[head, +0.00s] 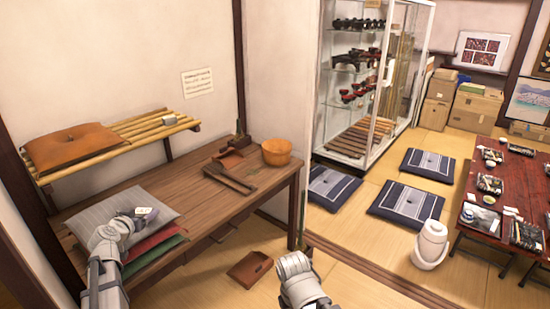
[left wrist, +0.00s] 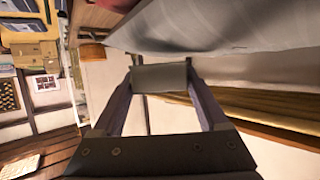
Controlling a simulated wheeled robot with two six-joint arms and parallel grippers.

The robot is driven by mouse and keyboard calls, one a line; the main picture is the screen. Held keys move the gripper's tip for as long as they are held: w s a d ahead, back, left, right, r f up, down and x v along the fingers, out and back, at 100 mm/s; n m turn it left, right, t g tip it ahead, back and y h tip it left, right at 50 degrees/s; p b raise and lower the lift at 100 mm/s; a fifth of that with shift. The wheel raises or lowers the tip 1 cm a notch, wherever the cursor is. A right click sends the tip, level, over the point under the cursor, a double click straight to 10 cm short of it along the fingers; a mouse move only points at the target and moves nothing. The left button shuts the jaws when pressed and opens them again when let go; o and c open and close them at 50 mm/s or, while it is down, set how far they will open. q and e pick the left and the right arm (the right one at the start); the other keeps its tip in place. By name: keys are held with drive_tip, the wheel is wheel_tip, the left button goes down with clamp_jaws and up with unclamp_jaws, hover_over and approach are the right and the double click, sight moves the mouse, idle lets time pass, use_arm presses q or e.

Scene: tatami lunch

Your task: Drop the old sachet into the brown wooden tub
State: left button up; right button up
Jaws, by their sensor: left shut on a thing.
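A small pale packet with a dark green mark, which looks like the sachet (head: 143,211), is at my left gripper (head: 140,216) above the grey cushion on the wooden table. In the left wrist view, my left gripper (left wrist: 160,80) is shut on the sachet (left wrist: 160,76), which shows as a grey block between the fingertips. The brown wooden tub (head: 277,152) stands upright at the far right end of the table, well apart from the gripper. Its inside is mostly hidden. My right gripper's fingers do not show.
The table (head: 225,192) also bears stacked cushions (head: 115,209), a long dark wooden tool (head: 230,179) and a small brown scoop-like box (head: 232,159). A bamboo shelf (head: 150,128) with a brown cushion (head: 70,146) hangs above its left part. The table's front middle is bare.

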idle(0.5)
use_arm(q)
wheel_tip(320, 180, up, 10)
drive_tip(key=p, duration=0.9)
drive_tip(key=shift+f, duration=0.4)
drive_tip(key=shift+w, duration=0.1)
